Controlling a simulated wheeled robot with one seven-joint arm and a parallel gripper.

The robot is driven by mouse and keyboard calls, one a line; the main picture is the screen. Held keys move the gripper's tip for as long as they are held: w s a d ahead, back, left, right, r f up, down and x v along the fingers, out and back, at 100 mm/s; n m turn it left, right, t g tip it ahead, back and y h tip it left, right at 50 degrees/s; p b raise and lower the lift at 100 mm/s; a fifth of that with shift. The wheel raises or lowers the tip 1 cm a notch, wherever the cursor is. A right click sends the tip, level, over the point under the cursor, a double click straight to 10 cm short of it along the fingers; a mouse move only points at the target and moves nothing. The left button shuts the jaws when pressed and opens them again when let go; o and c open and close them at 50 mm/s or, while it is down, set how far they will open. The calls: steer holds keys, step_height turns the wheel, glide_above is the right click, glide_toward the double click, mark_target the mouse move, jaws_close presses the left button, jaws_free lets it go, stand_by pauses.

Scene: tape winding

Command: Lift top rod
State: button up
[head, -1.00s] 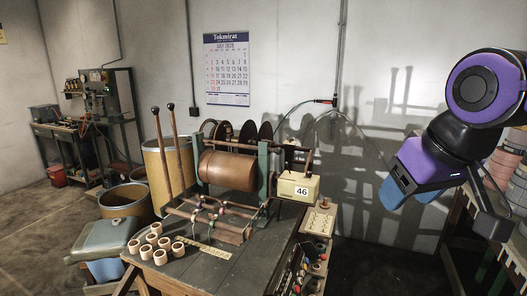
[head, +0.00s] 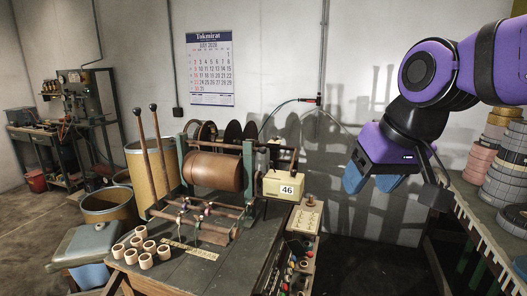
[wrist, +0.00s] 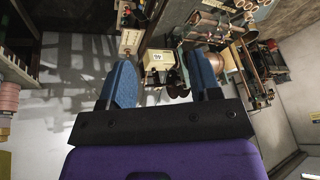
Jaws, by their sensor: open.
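The winding machine stands on the dark workbench (head: 192,262), with a copper-brown drum (head: 215,172) between green posts. A thin rod (head: 222,147) runs across the top above the drum, partly lost against the dark discs behind. Lower brown rods (head: 200,222) lie in front, with small coloured pieces on them. My gripper (head: 371,182) is open and empty, hanging in the air to the right of the machine, clear of it. In the wrist view, its blue fingers (wrist: 163,82) are wide apart, with the drum (wrist: 216,62) seen beyond the right finger.
Two upright levers with ball knobs (head: 153,108) rise at the machine's left. A cream box marked 46 (head: 284,186) sits at its right end. Several small cups (head: 146,261) stand at the bench's front left. A shelf with stacked rolls (head: 505,180) is at the far right.

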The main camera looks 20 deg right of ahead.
steer(key=w+a+m+g+y, duration=0.1)
steer(key=w+a+m+y, duration=0.2)
steer(key=w, duration=0.5)
steer(key=w+a+m+g+y, duration=0.1)
steer(key=w+a+m+y, duration=0.15)
steer(key=w, duration=0.45)
steer(key=m+t+y, duration=0.5)
steer(key=m+t, duration=0.6)
steer(key=m, duration=0.9)
glide_toward(263, 150)
steer(key=shift+w+d+f, duration=0.3)
steer(key=shift+f, duration=0.1)
steer(key=x, duration=1)
steer(key=shift+w+a+r, duration=0.1)
steer(key=shift+w+a, duration=0.05)
steer(key=shift+w, duration=0.2)
jaws_close()
